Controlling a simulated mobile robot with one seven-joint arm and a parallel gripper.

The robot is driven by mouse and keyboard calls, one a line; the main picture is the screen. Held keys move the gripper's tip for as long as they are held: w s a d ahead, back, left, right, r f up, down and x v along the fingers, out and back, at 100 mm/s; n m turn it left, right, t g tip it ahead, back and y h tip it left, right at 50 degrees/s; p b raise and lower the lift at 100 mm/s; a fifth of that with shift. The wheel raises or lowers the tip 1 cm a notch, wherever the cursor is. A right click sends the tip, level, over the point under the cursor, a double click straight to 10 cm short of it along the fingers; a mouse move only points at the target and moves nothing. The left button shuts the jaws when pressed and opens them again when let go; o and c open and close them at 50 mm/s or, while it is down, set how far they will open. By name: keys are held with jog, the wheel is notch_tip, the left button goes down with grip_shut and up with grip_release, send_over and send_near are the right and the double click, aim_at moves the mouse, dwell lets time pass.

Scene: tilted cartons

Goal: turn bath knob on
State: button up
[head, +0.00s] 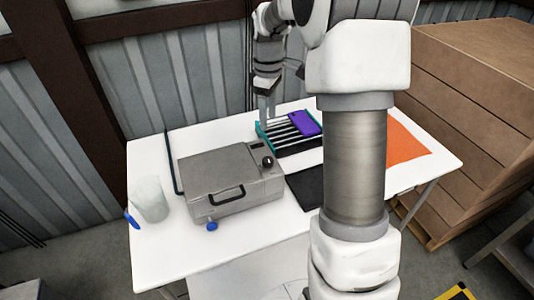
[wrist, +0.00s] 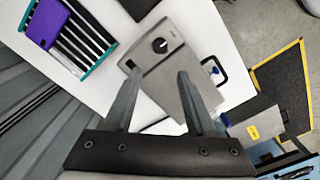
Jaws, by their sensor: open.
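The bath (head: 228,180) is a grey metal box with a lid and a black handle, standing on the white table. Its knob (head: 267,161) is round and black, with a light mark, on the panel at the box's right end. In the wrist view the knob (wrist: 160,45) shows beyond the fingertips, on the bath (wrist: 180,60). My gripper (head: 267,112) is above the back of the table, behind the bath and apart from the knob. In the wrist view my gripper (wrist: 158,75) is open, with nothing between its fingers.
A teal rack (head: 262,132) with a purple item (head: 304,123) stands close to my gripper. A black mat (head: 306,188) and an orange sheet (head: 407,142) lie to the right. A whitish container (head: 149,198) stands left of the bath. Stacked cartons (head: 470,110) stand right of the table.

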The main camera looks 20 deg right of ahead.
aim_at(268, 159)
notch_tip(268, 159, down, 15)
jog(key=shift+f+p, duration=0.15)
jog(key=shift+p, duration=0.35)
jog(key=shift+c, duration=0.2)
grip_shut()
